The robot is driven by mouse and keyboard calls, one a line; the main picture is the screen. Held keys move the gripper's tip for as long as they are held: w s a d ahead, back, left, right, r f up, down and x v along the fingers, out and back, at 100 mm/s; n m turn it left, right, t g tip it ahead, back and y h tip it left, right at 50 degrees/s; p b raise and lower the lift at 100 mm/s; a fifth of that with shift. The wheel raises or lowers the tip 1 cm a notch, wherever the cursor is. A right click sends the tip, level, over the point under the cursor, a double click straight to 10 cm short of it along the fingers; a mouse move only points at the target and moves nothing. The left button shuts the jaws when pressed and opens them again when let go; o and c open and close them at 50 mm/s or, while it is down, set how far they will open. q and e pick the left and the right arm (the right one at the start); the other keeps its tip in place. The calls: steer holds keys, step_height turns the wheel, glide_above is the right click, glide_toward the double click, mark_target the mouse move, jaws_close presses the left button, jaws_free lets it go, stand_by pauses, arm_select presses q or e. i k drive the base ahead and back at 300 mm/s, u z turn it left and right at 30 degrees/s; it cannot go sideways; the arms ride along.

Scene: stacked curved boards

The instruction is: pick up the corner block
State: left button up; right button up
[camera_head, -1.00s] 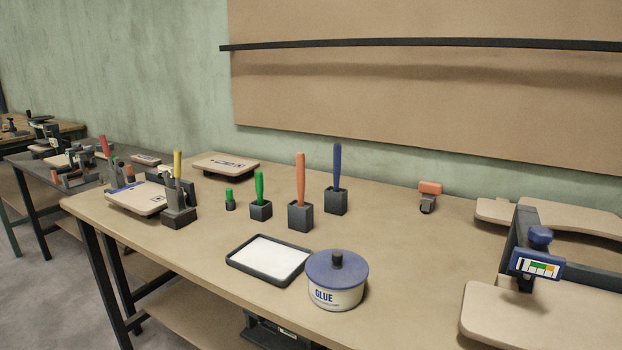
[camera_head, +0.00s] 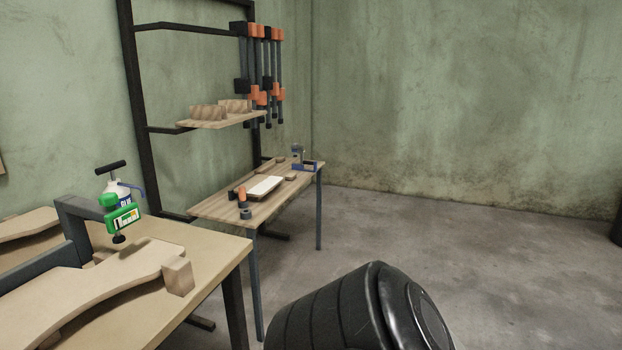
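A small light-wood block (camera_head: 178,275) sits near the right corner of the near table (camera_head: 222,262), against the end of a curved board (camera_head: 92,290). I take it to be the corner block. It stands upright, and I cannot tell whether it touches the board. Neither gripper shows. A dark rounded link of my own arm fills the bottom middle, to the right of the table, and its gripper end is out of view.
A green clamp (camera_head: 122,218) and a glue bottle stand behind the curved board. A farther table (camera_head: 262,207) holds a white tray and small items. A shelf (camera_head: 222,119) carries wooden pieces, with orange-and-black clamps (camera_head: 262,75) hanging beside it. The floor at right is open.

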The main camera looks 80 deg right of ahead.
mark_target(290, 176)
steer(key=z, duration=2.5)
